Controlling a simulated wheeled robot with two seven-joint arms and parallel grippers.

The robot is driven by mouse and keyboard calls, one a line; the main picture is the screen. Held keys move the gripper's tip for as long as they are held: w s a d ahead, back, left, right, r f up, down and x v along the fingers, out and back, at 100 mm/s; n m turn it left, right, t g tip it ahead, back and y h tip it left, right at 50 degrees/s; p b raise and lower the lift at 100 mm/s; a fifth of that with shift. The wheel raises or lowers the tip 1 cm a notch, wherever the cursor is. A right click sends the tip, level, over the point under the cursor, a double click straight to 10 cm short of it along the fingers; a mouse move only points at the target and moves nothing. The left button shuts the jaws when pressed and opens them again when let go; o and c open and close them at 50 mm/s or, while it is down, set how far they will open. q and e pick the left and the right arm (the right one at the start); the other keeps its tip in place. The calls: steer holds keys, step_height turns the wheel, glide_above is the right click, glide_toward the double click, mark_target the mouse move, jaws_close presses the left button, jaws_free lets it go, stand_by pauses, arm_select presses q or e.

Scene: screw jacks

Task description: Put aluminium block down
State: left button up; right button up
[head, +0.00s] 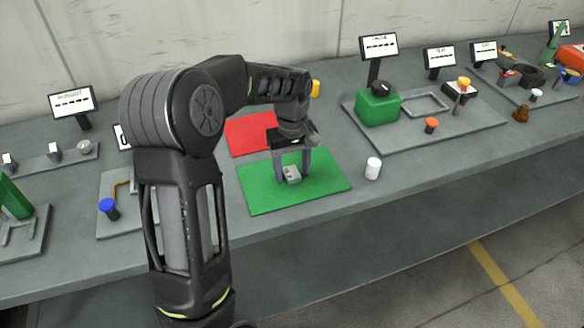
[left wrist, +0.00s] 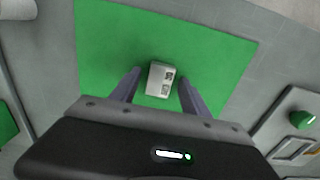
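The aluminium block (head: 292,174) is a small light-grey piece with dark holes, and it appears to rest on the green mat (head: 258,201). In the left wrist view the block (left wrist: 161,79) shows against the green mat (left wrist: 210,50). My left gripper (head: 293,179) points down over the mat with one finger on either side of the block. In the left wrist view my left gripper (left wrist: 159,76) is open, with green showing between each finger and the block. My right gripper is in neither view.
A red mat (head: 250,134) lies behind the green one. A white cylinder (head: 373,168) stands just right of the green mat. A grey board with a green box (head: 378,107) is further right. A blue-topped knob (head: 107,205) stands at left.

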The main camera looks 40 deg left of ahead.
mark_target(292, 173)
arm_select(q)
steer(key=shift+r, duration=0.15)
step_height(292, 173, up, 12)
stand_by(0.6)
stand_by(0.4)
steer(key=shift+o, duration=0.5)
